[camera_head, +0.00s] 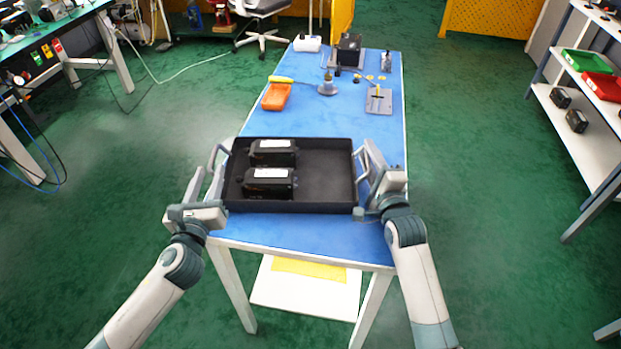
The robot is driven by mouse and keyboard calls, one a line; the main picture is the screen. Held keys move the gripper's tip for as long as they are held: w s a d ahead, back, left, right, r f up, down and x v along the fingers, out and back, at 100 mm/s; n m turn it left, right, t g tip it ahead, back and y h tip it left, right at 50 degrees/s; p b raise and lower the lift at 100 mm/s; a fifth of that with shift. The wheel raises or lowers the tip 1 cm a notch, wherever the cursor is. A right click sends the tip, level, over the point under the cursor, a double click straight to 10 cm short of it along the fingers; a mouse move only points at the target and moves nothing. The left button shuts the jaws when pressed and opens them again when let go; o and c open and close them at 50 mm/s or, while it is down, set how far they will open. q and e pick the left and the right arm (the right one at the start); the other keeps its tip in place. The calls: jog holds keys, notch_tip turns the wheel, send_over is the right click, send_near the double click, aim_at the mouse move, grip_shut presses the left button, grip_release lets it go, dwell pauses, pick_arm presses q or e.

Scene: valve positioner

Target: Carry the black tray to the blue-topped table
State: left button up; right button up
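The black tray (325,182) is over the near end of the blue-topped table (300,232), left of its middle. It looks level; I cannot tell whether it rests on the top or is just above it. Two black devices (268,184) with white labels lie in its left half. My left gripper (207,188) is at the handle on the tray's left side. My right gripper (371,182) is at the handle on its right side. The fingers overlap the handles, so I cannot tell how tightly they are closed.
An orange bin (276,97), a grey plate (379,101), a round metal part (327,87) and several small items occupy the table's far half. A shelf (580,130) stands at the right, a workbench (60,35) at the far left. Green floor is clear on both sides.

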pick_arm(q)
jog(key=s, duration=0.7)
jog(key=shift+s+a, duration=0.1)
jog(key=shift+a, duration=0.1)
pick_arm(e)
jog(key=shift+s, duration=0.15)
jog(key=s, duration=0.4)
jog(key=s+d, duration=0.1)
jog(key=s, duration=0.6)
jog(key=shift+s+d+f, duration=0.15)
jog(key=shift+s+d, duration=0.15)
jog(key=shift+d, duration=0.05)
